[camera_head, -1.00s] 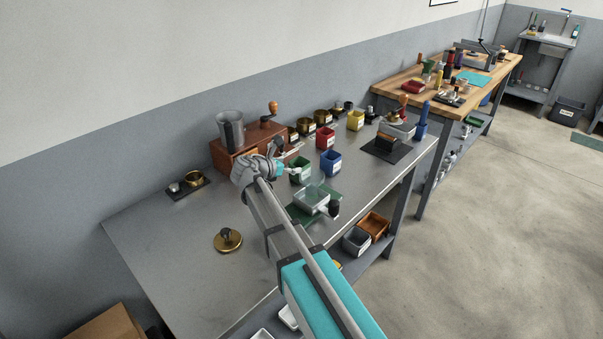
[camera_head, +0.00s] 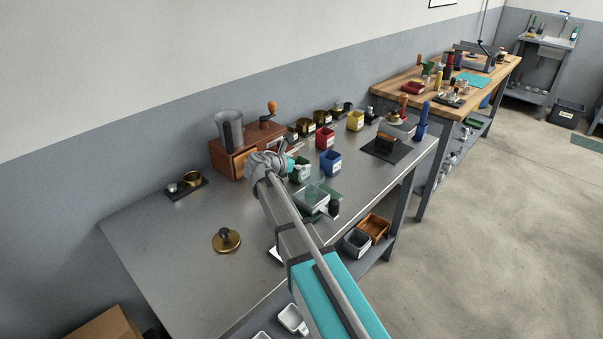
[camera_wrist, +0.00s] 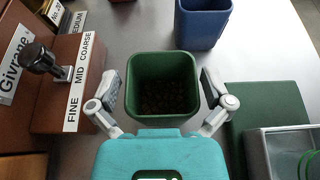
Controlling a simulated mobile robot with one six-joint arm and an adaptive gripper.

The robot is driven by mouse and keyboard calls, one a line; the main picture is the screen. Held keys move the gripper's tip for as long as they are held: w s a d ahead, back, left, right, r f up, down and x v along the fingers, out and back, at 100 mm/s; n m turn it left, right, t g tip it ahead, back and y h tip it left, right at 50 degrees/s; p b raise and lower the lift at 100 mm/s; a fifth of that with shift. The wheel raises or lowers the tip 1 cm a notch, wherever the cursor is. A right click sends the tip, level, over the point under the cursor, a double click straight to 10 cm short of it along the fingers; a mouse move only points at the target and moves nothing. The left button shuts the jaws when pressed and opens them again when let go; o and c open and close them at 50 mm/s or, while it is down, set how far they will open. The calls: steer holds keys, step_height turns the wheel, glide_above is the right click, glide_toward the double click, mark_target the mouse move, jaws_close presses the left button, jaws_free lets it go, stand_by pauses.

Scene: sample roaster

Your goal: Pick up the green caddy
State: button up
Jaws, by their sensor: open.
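The green caddy (camera_wrist: 163,60) stands upright on the grey bench in the wrist view, with dark brown contents low inside. My gripper (camera_wrist: 162,92) is open, with one finger on each side of the caddy's near part. I cannot tell whether either finger touches the wall. In the head view the green caddy (camera_head: 302,171) is partly hidden behind my gripper (camera_head: 290,166), which reaches over the bench from the near side.
A wooden box with grind labels (camera_wrist: 75,85) stands close on the left. A blue caddy (camera_wrist: 203,22) is just beyond on the right. A green mat (camera_wrist: 262,105) bearing a clear-topped scale (camera_wrist: 285,150) lies at right. Red (camera_head: 326,137) and yellow caddies (camera_head: 355,120) stand farther back.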

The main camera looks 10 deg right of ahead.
steer(key=c, duration=1)
steer(key=shift+r, duration=0.1)
step_height(320, 180, up, 10)
steer(key=p, duration=1)
stand_by(0.5)
step_height(320, 180, up, 21)
steer(key=p, duration=2.1)
steer(key=shift+s, duration=0.1)
steer(key=shift+s, duration=0.1)
